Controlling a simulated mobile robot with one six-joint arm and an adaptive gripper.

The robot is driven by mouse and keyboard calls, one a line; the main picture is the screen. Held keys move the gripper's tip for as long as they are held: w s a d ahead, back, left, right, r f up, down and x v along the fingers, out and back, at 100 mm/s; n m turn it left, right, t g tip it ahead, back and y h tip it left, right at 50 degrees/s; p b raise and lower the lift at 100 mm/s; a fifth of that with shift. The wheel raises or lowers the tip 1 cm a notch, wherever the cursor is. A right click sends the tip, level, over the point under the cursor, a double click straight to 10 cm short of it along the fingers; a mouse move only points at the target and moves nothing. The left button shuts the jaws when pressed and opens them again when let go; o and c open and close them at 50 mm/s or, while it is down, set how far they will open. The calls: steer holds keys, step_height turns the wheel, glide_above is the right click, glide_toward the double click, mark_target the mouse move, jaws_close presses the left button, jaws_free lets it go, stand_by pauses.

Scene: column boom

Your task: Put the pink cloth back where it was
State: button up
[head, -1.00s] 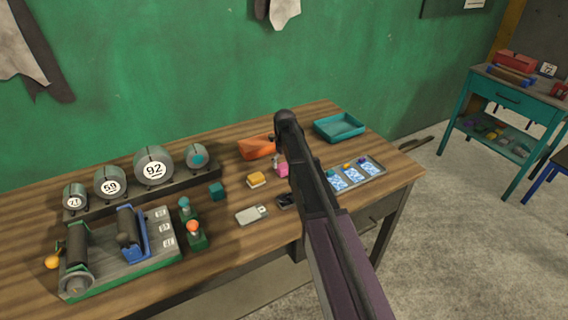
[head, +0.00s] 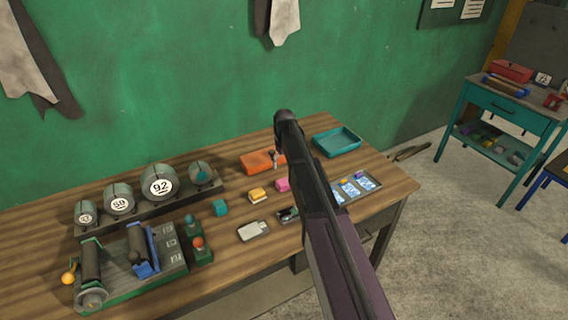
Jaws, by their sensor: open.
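A small pink item (head: 283,185), which looks like the folded pink cloth, lies on the wooden workbench (head: 225,245), to the right of a yellow-and-white one (head: 258,195). My arm hides the area just right of it. My gripper (head: 273,158) shows only as a small grey part beside my arm, in front of the orange tray (head: 256,163). It is open, above and slightly left of the pink item in the picture, apart from it. Its fingertips are hard to make out, and I see nothing held.
A teal tray (head: 337,142) and a tray with blue-patterned compartments (head: 360,187) are at the bench's right. Numbered round weights (head: 161,187) and a roller device (head: 140,250) stand left. A grey flat item (head: 253,231) lies near the front edge. A teal table (head: 505,108) stands far right.

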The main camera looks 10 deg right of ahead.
steer(key=shift+r+p, duration=0.45)
steer(key=shift+r, duration=0.25)
steer(key=shift+s, duration=0.1)
steer(key=s+m, duration=0.3)
steer(key=s, duration=2.6)
steer(key=shift+m, duration=0.3)
